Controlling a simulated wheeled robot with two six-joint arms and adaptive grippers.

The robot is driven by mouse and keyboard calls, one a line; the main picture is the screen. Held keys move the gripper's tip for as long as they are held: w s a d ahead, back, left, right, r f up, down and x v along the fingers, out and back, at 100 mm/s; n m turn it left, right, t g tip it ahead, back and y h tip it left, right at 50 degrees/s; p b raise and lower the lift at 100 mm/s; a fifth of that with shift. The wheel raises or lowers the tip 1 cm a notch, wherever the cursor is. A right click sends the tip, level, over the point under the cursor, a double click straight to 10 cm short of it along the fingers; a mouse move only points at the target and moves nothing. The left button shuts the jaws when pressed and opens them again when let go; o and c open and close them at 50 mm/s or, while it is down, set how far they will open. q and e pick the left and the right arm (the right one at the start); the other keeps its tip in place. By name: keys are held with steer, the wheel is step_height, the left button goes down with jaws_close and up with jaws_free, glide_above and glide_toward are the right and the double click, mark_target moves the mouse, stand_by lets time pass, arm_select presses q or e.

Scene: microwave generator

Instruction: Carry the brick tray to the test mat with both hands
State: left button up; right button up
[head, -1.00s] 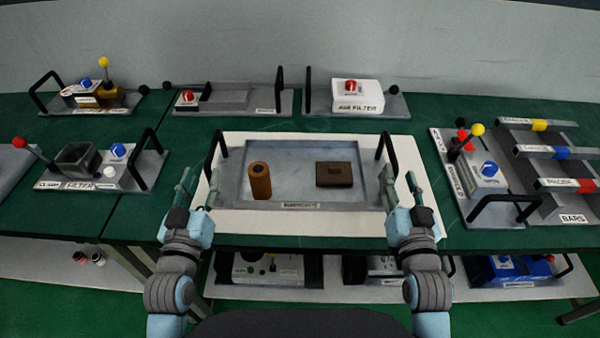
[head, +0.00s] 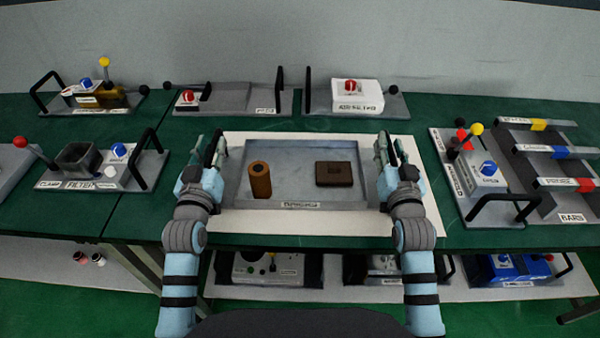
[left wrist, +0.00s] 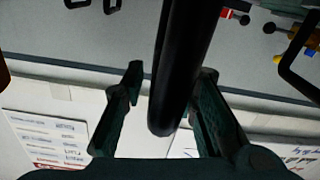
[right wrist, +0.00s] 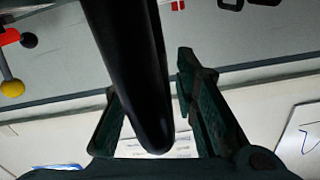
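The brick tray (head: 305,197) is a grey shallow tray with a black handle on each side. It lies on the white test mat (head: 430,200) at the middle of the green table.
A lower shelf (head: 380,285) holds more units.

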arm_select(q)
jaws_close()
arm_select(e)
jaws_close()
arm_select(q)
steer(key=shift+r, duration=0.1)
arm_select(e)
steer(key=shift+r, duration=0.15)
